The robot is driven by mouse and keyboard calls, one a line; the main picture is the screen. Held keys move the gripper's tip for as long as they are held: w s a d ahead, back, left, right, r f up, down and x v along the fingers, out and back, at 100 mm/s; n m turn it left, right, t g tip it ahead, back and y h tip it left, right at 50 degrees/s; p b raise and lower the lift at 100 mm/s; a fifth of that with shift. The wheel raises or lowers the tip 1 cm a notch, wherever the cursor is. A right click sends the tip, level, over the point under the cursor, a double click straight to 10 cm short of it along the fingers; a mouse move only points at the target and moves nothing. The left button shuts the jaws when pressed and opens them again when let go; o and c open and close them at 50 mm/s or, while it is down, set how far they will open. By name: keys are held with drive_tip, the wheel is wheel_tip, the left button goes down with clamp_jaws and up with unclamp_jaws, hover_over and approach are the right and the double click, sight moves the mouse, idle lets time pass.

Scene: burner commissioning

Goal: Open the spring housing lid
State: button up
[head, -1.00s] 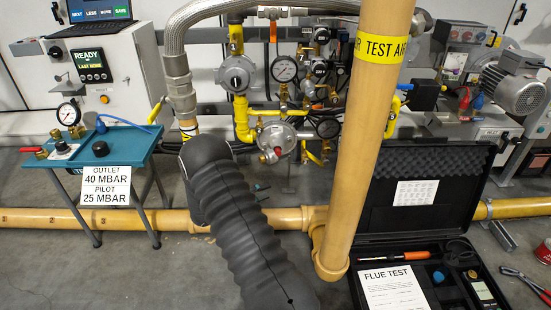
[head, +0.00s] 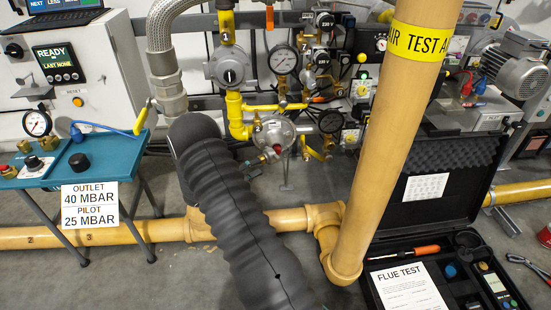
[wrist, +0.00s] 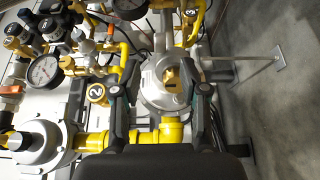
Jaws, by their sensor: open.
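A round silver regulator body (wrist: 165,80) with a brass fitting (wrist: 173,76) on its face sits at the middle of the wrist view. I cannot tell for sure whether this fitting is the spring housing lid. My gripper (wrist: 161,92) is open, its two dark fingers to either side of the brass fitting in the picture, with nothing between them; contact cannot be judged. The silver body also shows in the head view (head: 272,132), just beyond my black sleeved arm, which hides most of the gripper.
Yellow gas pipes and gauges (head: 284,61) crowd around the regulator. A tall tan pipe (head: 380,150) rises right of my arm. A teal table (head: 40,172) stands left, an open black case (head: 430,205) lies right, and a tan floor pipe (head: 150,232) runs across.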

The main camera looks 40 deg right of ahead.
sight(276, 159)
drive_tip(key=d, duration=0.9)
drive_tip(key=shift+s+d+b, duration=0.35)
drive_tip(key=shift+d, duration=0.05)
clamp_jaws()
